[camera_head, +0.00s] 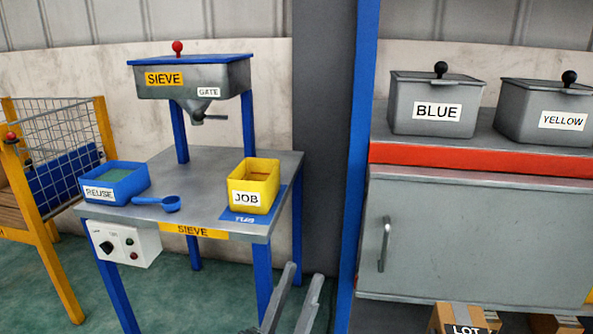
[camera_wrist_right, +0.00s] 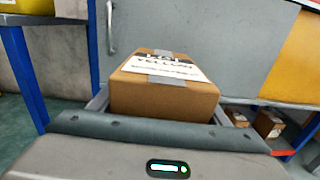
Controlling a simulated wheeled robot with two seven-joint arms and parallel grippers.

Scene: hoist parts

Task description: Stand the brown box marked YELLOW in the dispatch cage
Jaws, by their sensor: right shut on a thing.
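The brown box marked YELLOW (camera_wrist_right: 165,95) sits between the fingers of my right gripper (camera_wrist_right: 160,100) in the right wrist view, with its label facing up. The gripper is shut on it, in front of the grey cabinet. A brown box with a LOT label (camera_head: 465,319) shows at the bottom of the head view; I cannot tell if it is the same one. A yellow-framed wire cage (camera_head: 104,135), probably the dispatch cage, stands at the far left.
The sieve table (camera_head: 150,217) carries a blue REUSE tray (camera_head: 115,188), a blue scoop (camera_head: 170,204) and a yellow JOB bin (camera_head: 255,190). A blue post (camera_head: 361,140) stands beside the grey cabinet (camera_head: 470,240). Brown boxes (camera_wrist_right: 268,123) lie on a low shelf.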

